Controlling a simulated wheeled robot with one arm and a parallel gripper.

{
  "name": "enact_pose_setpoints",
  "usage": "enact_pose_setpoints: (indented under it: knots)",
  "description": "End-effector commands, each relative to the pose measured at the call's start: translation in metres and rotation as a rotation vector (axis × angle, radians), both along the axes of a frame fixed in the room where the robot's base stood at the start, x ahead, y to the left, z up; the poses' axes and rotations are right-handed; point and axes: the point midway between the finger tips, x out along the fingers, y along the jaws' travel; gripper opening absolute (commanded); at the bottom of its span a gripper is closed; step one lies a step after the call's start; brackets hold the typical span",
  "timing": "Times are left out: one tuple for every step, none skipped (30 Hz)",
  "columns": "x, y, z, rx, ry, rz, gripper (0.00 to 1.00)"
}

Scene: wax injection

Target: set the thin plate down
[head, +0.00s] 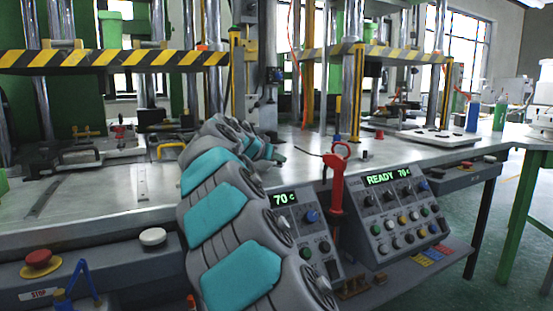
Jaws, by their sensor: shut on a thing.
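My grey and teal arm rises from the bottom centre and bends over to the right above the metal bench (100,205). My gripper (277,157) is small at the arm's far end, low over the bench left of the red-handled tool. It is shut, but its fingers are mostly hidden by the arm. I cannot make out the thin plate clearly at the gripper.
A left press with a striped bar (120,58) and a right press with a striped bar (385,53) stand on the bench. A red tool (337,185) hangs at the front edge beside a control panel (395,215). A blue bottle (473,116) stands far right.

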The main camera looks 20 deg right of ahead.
Motion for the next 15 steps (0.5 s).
enact_pose_setpoints:
  knots:
    - [0.0000, 0.0002, -0.0023, -0.001, -0.001, 0.000, 0.00]
    - [0.0000, 0.0001, -0.0031, -0.001, -0.001, 0.001, 0.00]
    - [0.0001, 0.0001, -0.0041, -0.001, -0.001, 0.001, 0.00]
    - [0.0001, 0.0001, -0.0048, -0.001, -0.001, 0.001, 0.00]
    - [0.0001, 0.0001, -0.0055, -0.001, -0.001, 0.000, 0.00]
    - [0.0000, 0.0001, -0.0053, 0.000, -0.002, 0.001, 0.00]
    - [0.0000, 0.0001, -0.0046, 0.000, -0.001, 0.000, 0.00]
    - [0.0000, 0.0001, -0.0043, 0.000, -0.001, 0.000, 0.00]
    - [0.0001, 0.0001, -0.0045, 0.000, 0.000, 0.000, 0.22]
    - [0.0001, 0.0001, -0.0045, 0.000, 0.000, 0.000, 0.26]
    - [0.0001, 0.0001, -0.0045, 0.000, 0.000, 0.001, 0.29]
    - [0.0001, 0.0001, -0.0045, 0.000, 0.000, 0.001, 0.34]
    - [0.0001, 0.0001, -0.0045, 0.000, 0.000, 0.001, 0.37]
    - [0.0001, 0.0001, -0.0045, 0.000, 0.000, 0.001, 0.40]
    - [0.0000, 0.0000, -0.0045, 0.000, 0.000, 0.000, 0.45]
